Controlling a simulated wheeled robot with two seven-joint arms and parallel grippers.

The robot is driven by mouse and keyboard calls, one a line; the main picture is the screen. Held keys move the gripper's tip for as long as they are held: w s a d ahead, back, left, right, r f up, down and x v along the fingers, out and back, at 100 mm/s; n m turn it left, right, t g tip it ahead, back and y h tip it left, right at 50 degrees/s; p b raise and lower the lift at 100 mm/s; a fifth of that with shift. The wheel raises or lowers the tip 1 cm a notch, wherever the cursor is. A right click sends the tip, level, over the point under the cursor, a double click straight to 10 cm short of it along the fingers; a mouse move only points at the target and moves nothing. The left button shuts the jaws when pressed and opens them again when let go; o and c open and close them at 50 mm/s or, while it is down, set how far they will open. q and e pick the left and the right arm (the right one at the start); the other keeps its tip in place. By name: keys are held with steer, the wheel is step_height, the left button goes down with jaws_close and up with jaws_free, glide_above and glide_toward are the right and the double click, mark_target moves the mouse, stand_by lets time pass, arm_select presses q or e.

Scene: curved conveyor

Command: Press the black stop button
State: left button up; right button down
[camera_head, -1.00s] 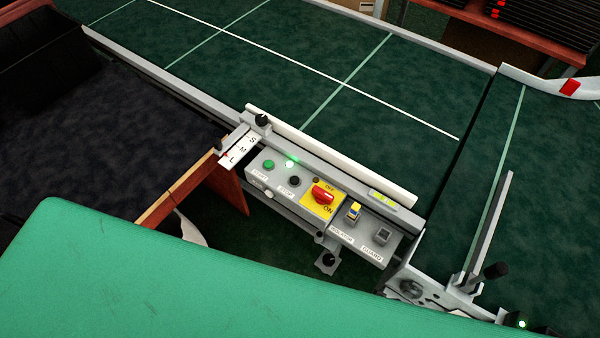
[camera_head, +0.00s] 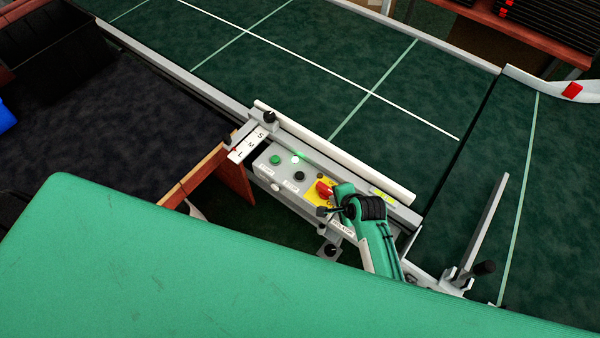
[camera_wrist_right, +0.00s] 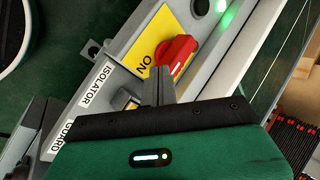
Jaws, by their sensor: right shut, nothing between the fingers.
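The black stop button (camera_head: 299,176) sits on the grey control panel (camera_head: 262,168), left of the red rotary switch (camera_head: 323,189) in the head view. Its STOP label shows just below it, and nothing covers it. It is not seen in the right wrist view. My right gripper (camera_head: 325,210) is over the panel, right of and below the button and apart from it. In the right wrist view its shut, empty fingers (camera_wrist_right: 158,84) point toward the red switch (camera_wrist_right: 176,52); whether they touch anything there is unclear. My left gripper is not in view.
A green button (camera_head: 275,160) and a lit indicator (camera_head: 295,159) are close to the stop button. A white rail (camera_head: 335,152) runs along the panel's far side, beside the green conveyor belt (camera_head: 410,110). An S-M-L scale (camera_head: 248,146) is at the panel's left end.

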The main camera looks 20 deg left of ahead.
steer(key=w+a+r+m+y, duration=0.1)
steer(key=w+a+r+m, duration=0.2)
steer(key=a, duration=0.3)
steer(key=w+a+r+m+y+p, duration=0.1)
steer(key=w+a+r+m, duration=0.2)
steer(key=a, duration=0.3)
steer(key=shift+w+a+r+t, duration=0.3)
steer(key=shift+w+a+r, duration=0.05)
steer(key=shift+w+r, duration=0.45)
steer(key=shift+a+f, duration=0.1)
steer(key=shift+f, duration=0.05)
steer(key=b, duration=0.8)
glide_above(302, 177)
step_height(302, 177, down, 8)
steer(key=shift+r, duration=0.1)
steer(key=shift+f+b, duration=0.3)
steer(key=shift+f, duration=0.15)
steer(key=shift+f, duration=0.15)
